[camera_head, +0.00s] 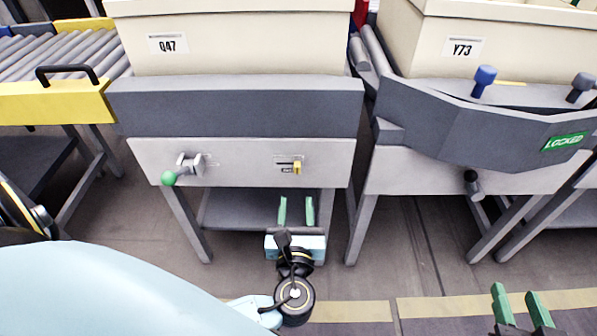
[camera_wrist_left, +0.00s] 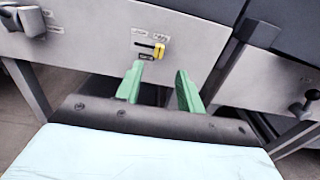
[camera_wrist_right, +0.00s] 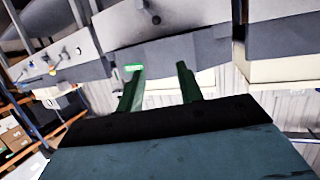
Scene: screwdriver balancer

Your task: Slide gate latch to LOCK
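The gate latch is a small yellow slider (camera_head: 297,167) on a dark slot in the light grey panel below the Q47 bin. In the left wrist view the yellow latch (camera_wrist_left: 159,51) sits at the right end of its slot, with small labels above and below that are too small to read. My left gripper (camera_head: 296,212) is open and empty, below the latch and apart from it; its green fingers (camera_wrist_left: 158,88) point up towards the panel. My right gripper (camera_head: 522,308) is open and empty at the lower right, far from the latch; its fingers also show in the right wrist view (camera_wrist_right: 158,85).
A neighbouring station with bin Y73 (camera_head: 470,40) has a green LOCKED sign (camera_head: 564,142) and a dark knob (camera_head: 471,176). A yellow-edged roller conveyor (camera_head: 55,103) stands at the left.

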